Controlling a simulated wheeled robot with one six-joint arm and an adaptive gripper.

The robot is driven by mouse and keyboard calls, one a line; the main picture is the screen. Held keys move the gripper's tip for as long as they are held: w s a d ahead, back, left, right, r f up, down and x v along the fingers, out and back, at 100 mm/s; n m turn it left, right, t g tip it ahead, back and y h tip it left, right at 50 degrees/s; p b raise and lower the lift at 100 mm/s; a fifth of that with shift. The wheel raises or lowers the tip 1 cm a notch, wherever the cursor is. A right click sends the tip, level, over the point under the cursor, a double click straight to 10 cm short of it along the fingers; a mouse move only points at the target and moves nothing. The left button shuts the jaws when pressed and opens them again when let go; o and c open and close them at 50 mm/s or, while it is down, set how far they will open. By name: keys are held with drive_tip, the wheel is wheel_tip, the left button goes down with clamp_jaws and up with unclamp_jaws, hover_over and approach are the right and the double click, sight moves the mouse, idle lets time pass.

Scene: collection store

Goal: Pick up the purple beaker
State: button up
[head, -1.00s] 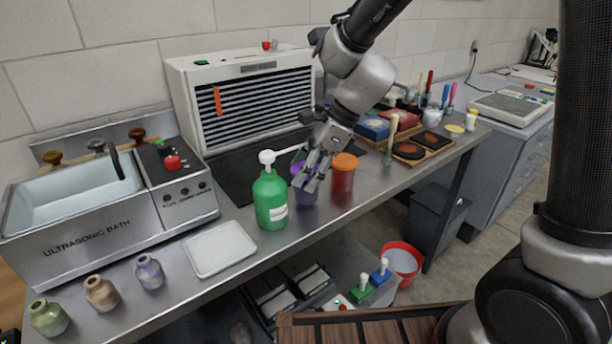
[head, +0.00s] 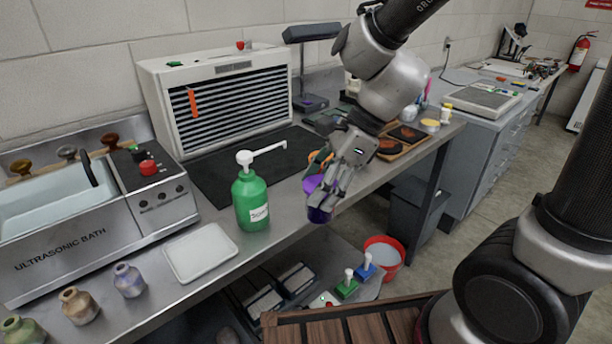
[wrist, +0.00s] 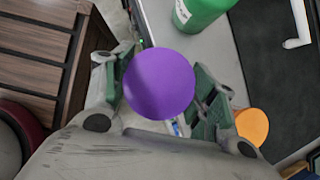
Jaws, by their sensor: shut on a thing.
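The purple beaker (head: 318,213) is between the fingers of my gripper (head: 326,192) in the head view, near the front edge of the steel bench. My gripper is shut on it, and the fingers hide part of its side. In the wrist view the beaker's round purple face (wrist: 158,84) fills the space between the green-padded fingers of my gripper (wrist: 160,95). The beaker appears held off the bench, over or just past its front edge.
A green pump bottle (head: 250,200) stands left of the beaker. An orange-lidded jar (wrist: 252,126) stands close by my gripper, mostly hidden in the head view. A white tray (head: 199,252) and several small bottles lie left. A red bucket (head: 384,260) is on the floor.

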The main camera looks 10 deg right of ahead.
drive_tip(key=s+d, duration=0.3)
drive_tip(key=s, duration=0.2)
drive_tip(key=shift+s+d, duration=0.25)
drive_tip(key=shift+d, duration=0.15)
idle(0.4)
